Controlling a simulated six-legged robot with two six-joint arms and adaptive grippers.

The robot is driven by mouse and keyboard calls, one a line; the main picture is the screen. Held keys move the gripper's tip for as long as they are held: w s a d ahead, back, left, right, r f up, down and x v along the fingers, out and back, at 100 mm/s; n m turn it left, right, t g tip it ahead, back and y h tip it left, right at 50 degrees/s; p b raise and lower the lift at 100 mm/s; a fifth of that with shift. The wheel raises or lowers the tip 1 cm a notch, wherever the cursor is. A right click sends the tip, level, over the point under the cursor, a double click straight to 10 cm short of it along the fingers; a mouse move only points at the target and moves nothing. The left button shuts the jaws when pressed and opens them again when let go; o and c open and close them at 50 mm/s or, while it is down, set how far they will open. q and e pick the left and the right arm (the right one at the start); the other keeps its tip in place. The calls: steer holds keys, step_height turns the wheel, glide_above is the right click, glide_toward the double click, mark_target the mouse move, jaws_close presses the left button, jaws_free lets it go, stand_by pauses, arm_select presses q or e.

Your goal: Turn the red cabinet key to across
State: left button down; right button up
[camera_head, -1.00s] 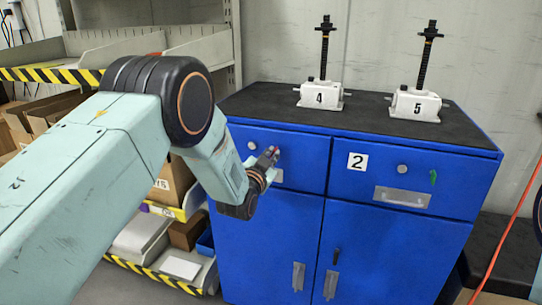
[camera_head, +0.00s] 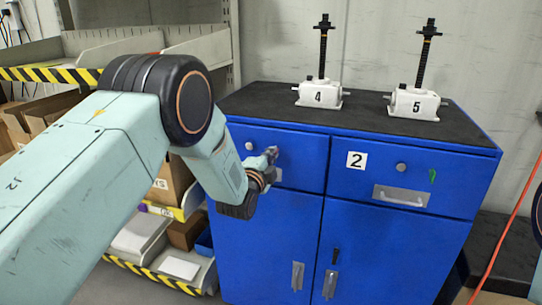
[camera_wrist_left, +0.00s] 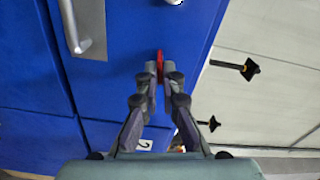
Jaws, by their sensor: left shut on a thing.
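The red key (camera_wrist_left: 160,65) shows in the left wrist view as a narrow red piece at the blue cabinet front, between my fingertips. My left gripper (camera_wrist_left: 157,83) is shut on it. In the head view my left gripper (camera_head: 271,155) is at the upper left drawer of the blue cabinet (camera_head: 270,240), right of that drawer's round knob (camera_head: 249,146). The fingers hide the key there. Most of the key is covered, so its exact angle is hard to tell. My right gripper is not in view.
The right drawer has a "2" label (camera_head: 357,160), a handle (camera_head: 401,196) and a green key (camera_head: 433,175). Screw jacks 4 (camera_head: 319,96) and 5 (camera_head: 416,104) stand on the cabinet top. Shelves with boxes (camera_head: 172,182) are at left. A red cable (camera_head: 508,222) hangs at right.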

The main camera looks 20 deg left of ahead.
arm_select(q)
steer(key=shift+a+m, duration=0.1)
steer(key=shift+m, duration=0.9)
steer(key=c, duration=1.5)
jaws_free()
steer(key=shift+w+a, duration=0.1)
steer(key=shift+d, duration=0.2)
steer(key=s, duration=1.2)
steer(key=shift+a, duration=0.25)
